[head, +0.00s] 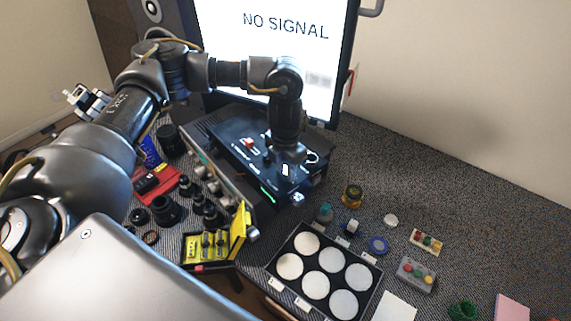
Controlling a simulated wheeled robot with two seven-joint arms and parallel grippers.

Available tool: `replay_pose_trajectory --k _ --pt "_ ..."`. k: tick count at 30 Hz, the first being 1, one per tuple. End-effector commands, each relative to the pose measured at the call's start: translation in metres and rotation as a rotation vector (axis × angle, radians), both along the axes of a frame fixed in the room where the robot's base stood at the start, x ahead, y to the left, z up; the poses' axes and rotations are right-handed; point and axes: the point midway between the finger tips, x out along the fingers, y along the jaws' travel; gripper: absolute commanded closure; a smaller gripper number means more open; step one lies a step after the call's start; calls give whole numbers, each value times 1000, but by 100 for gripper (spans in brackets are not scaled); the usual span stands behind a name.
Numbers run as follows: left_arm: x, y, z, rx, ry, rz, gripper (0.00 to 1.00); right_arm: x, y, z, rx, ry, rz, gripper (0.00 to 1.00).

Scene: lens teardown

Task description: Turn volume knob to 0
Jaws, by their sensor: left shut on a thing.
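A black box-shaped device (233,155) stands on the desk below the monitor. Its top panel has white markings, a small red part (249,143) and a lit green strip (268,193) on the front edge. My left arm reaches in from the left, and my left gripper (287,168) points down at the right part of this panel. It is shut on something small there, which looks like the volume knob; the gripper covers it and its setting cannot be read. A white curved marking (312,158) shows just right of the gripper. My right gripper is not in view.
A monitor (262,40) reading "NO SIGNAL" stands behind. Several lens parts (165,209) and an open yellow case (208,250) lie left of centre. A black tray with white discs (273,268) and small items are in front. Grey desk at the right back is clear.

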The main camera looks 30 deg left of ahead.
Motion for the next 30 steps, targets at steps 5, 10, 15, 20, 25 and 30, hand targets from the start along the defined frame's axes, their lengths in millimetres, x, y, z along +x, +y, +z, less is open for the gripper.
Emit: replay_pose_trajectory --k 5,10,15,20,25,30 --pt "0 0 3 1 -1 123 89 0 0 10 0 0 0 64" --pt "0 0 2 1 0 207 89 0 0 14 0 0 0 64" --pt "1 0 1 0 -2 258 89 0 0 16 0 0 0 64" --pt "1 0 1 0 -2 281 89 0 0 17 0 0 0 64" --pt "1 0 1 0 -2 286 89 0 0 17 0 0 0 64" --pt "1 0 1 0 -2 286 89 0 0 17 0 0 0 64"
